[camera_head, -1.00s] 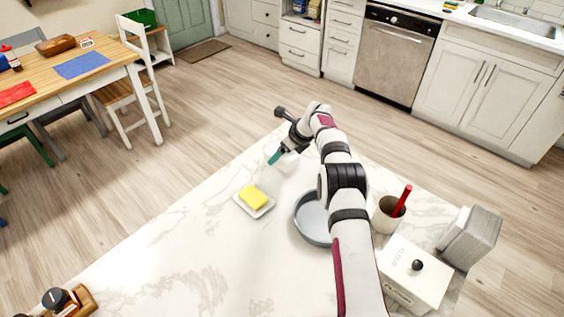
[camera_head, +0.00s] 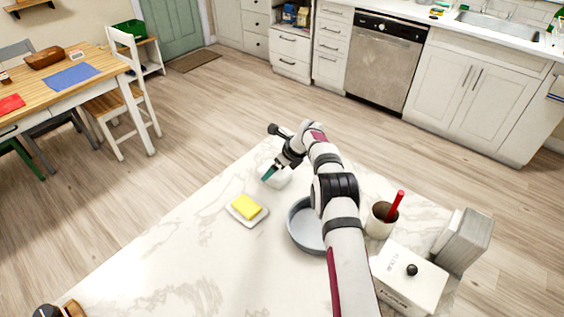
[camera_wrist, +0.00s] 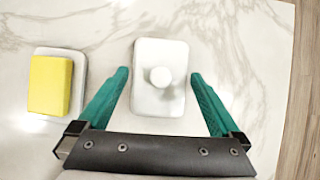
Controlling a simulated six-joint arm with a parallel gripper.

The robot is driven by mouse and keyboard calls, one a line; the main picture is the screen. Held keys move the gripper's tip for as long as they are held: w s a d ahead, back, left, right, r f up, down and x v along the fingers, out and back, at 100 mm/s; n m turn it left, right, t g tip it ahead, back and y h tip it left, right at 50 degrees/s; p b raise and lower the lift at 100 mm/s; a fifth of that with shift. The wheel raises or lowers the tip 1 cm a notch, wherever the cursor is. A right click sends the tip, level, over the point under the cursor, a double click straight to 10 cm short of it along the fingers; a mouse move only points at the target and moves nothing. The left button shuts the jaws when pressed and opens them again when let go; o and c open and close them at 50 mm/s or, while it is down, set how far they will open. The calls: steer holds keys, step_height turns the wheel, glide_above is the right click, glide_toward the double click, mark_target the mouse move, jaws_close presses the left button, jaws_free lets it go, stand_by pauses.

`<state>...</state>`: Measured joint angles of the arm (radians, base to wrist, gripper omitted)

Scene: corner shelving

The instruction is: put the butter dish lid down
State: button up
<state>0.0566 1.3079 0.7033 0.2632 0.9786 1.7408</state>
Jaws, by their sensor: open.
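The white butter dish lid (camera_wrist: 158,55) with its round knob sits on the marble counter in the wrist view. In the head view the lid (camera_head: 281,180) is partly hidden behind my gripper. My gripper (camera_wrist: 160,76) is open, with its teal fingers apart on either side of the lid and not touching it. The white butter dish (camera_wrist: 82,65) with a yellow block of butter (camera_wrist: 49,85) lies to the left of the lid. In the head view the dish (camera_head: 232,213) is left of my gripper.
A grey-blue pan (camera_head: 294,235) stands on the counter beside my arm. A cup (camera_head: 378,222) with a red-handled utensil, a white lidded box (camera_head: 405,285) and a grey block (camera_head: 465,243) are to the right.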

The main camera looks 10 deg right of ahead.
steer(key=s+d+r+n, duration=0.1)
steer(key=s+r+n, duration=0.1)
steer(key=s+r, duration=0.45)
steer(key=s+d+r+n, duration=0.15)
steer(key=s+r, duration=0.25)
steer(key=r, duration=0.6)
steer(key=s+a+r+n+g, duration=0.1)
steer(key=s+r+n, duration=0.25)
steer(key=s, duration=0.45)
steer(key=s+a+r+n+g, duration=0.1)
steer(key=s+r+n, duration=0.2)
steer(key=s+n, duration=0.35)
steer(key=s+f+n+g+h, duration=0.2)
steer(key=s+n, duration=0.6)
steer(key=s, duration=1.8)
steer(key=shift+s+d+f, duration=0.2)
steer(key=shift+d+f, duration=0.2)
steer(key=shift+f, duration=0.25)
